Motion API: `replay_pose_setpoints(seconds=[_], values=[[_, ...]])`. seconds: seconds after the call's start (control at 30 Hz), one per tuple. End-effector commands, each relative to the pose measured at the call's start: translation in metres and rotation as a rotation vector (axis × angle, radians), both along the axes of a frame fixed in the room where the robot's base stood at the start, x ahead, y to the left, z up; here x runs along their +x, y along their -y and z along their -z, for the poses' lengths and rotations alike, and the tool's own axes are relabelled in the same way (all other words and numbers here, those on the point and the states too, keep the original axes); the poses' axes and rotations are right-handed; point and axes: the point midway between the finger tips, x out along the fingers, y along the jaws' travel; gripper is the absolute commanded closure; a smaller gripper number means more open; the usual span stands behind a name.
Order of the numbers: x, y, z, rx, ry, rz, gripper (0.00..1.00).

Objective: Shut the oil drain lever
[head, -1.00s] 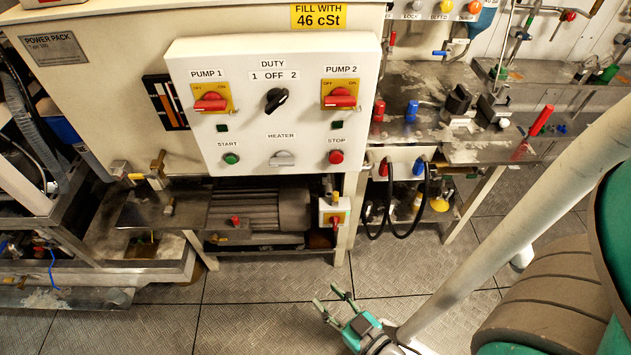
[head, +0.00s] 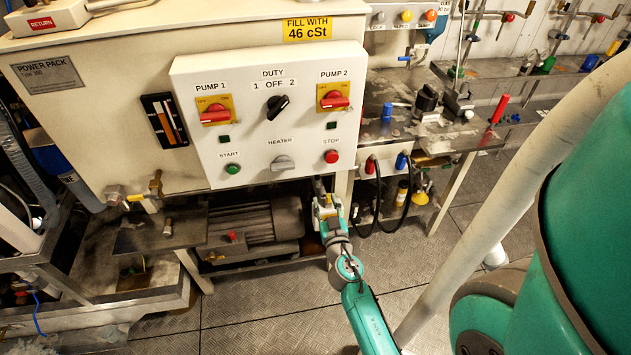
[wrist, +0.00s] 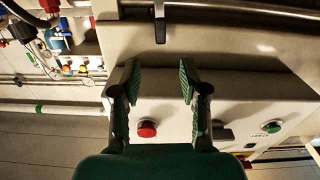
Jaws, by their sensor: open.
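My gripper (head: 321,190) is open and empty in front of the power pack, just below the panel's right part. In the wrist view its two fingers (wrist: 159,95) stand apart with green pads. A short dark lever-like piece (wrist: 159,24) shows beyond the gap between the fingertips, apart from them. In the head view a brass valve with a yellow handle (head: 141,197) sits at the power pack's lower left, well left of my gripper. No label tells which piece is the oil drain lever. My gripper and arm hide the area below the panel's right corner.
The white control panel (head: 268,115) with switches is just above my gripper; its red stop button (wrist: 147,128) shows in the wrist view. A motor (head: 262,222) sits to the left. Black hoses (head: 377,205) hang to the right. The floor in front is clear.

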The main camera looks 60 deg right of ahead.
Motion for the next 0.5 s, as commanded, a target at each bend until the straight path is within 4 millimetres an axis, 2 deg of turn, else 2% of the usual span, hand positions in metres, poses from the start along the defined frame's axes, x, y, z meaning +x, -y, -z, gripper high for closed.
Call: replay_pose_setpoints(seconds=[0.17,0.5], values=[[0.012,0.014,-0.001,0.000,0.003,0.000,0.56],[0.049,0.056,-0.001,-0.001,0.002,-0.002,0.56]])
